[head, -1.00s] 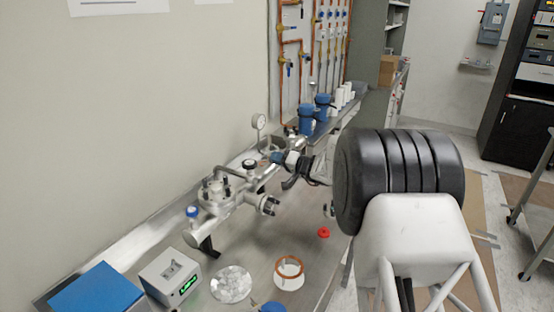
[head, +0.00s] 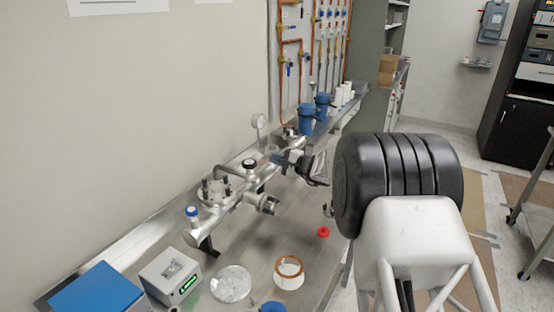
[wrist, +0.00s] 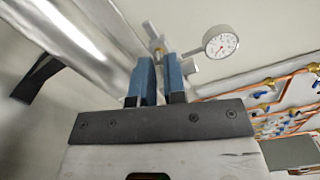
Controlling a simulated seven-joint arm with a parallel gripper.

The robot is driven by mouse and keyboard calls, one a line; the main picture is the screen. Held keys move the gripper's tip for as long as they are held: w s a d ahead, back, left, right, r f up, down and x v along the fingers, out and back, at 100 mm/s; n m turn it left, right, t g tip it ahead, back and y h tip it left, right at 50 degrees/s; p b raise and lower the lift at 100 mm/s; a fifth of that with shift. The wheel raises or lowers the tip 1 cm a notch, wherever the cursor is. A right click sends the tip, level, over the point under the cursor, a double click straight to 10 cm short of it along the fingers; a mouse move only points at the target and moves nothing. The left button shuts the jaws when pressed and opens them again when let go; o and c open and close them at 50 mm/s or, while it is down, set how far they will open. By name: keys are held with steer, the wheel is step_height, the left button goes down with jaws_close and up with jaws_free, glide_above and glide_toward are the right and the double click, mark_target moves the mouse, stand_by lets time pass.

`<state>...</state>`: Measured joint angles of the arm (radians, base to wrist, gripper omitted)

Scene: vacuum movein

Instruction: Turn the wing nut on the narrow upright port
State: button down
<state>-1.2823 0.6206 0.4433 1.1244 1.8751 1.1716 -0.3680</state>
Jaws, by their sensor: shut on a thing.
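The silvery vacuum manifold (head: 236,197) lies along the bench, with flanged ports and a black knob on it. My gripper (head: 276,157) is at the manifold's far part, reaching in from the right. In the wrist view its two blue fingers (wrist: 160,80) are close together, with a narrow gap. They are shut on a small part at their tips, which I take to be the wing nut; the fingers mostly hide it. A brass-coloured piece (wrist: 155,42) and grey metal show just past the tips. The narrow upright port is mostly hidden by the gripper.
A round pressure gauge (head: 258,121) stands just behind the gripper, and it is close in the wrist view (wrist: 221,41). Blue canisters (head: 306,118) stand farther back. A red cap (head: 323,232), a copper-coloured ring (head: 289,268) and a grey box (head: 170,274) are on the nearer bench.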

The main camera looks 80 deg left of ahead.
steer(key=m, duration=1.3)
steer(key=shift+s+d+f, duration=0.1)
steer(key=shift+d+f, duration=0.05)
steer(key=shift+m, duration=0.3)
steer(key=c, duration=1.5)
jaws_free()
steer(key=v, duration=0.7)
steer(key=shift+w+d, duration=0.3)
